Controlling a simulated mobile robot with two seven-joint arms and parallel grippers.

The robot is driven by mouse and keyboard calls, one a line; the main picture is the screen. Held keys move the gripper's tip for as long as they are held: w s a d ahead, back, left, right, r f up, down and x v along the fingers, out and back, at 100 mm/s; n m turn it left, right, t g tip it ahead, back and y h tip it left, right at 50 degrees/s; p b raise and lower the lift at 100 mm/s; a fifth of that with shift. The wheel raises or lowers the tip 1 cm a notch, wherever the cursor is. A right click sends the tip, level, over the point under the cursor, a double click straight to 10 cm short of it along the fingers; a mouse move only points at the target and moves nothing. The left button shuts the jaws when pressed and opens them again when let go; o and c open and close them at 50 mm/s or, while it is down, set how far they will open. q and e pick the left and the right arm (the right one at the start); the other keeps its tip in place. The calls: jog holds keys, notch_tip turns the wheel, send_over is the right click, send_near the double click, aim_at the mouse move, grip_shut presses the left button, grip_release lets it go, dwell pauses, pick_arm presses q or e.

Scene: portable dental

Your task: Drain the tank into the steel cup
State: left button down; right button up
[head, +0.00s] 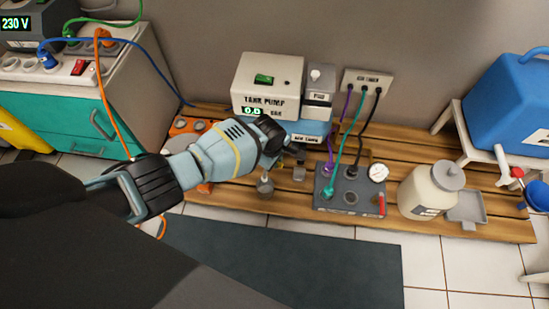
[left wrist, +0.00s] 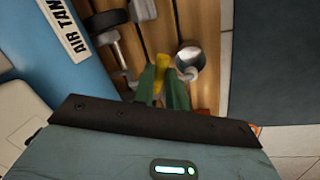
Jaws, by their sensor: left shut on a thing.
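The blue air tank (head: 310,128) sits under the white pump box on the wooden slatted platform. Its labelled side also shows at the left of the left wrist view (left wrist: 75,62). My left gripper (left wrist: 165,82) is shut on a small yellow piece (left wrist: 162,68), which looks like a valve handle beside the tank. In the head view the gripper (head: 284,155) is at the tank's front and its fingertips are mostly hidden. The steel cup (head: 265,187) stands just below it on the slats. It also shows close beside the fingertips in the left wrist view (left wrist: 190,58).
A grey socket box (head: 349,192) with cables and a gauge stands right of the tank. Beyond it are a cream jar (head: 425,192), a grey tray (head: 467,207) and a blue water container (head: 508,100). A dark mat (head: 290,262) covers the floor in front.

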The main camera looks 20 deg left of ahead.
pick_arm(q)
jog(key=shift+w+d+n, duration=0.1)
jog(key=shift+w+n, duration=0.05)
jog(key=shift+n, duration=0.45)
jog(key=shift+w+n, duration=0.15)
jog(key=shift+n, duration=0.25)
jog(key=shift+w+d+f+n+y, duration=0.1)
jog(key=shift+w+n+y, duration=0.2)
jog(key=shift+n, duration=0.6)
jog(key=shift+w+n, duration=0.35)
jog(key=shift+n, duration=0.55)
pick_arm(e)
jog(key=shift+w, duration=0.1)
jog(key=shift+s, duration=0.4)
pick_arm(q)
jog(key=c, duration=1.4)
grip_release()
jog(key=shift+w, duration=0.1)
jog(key=shift+r, duration=0.2)
pick_arm(e)
jog(key=shift+w, duration=0.1)
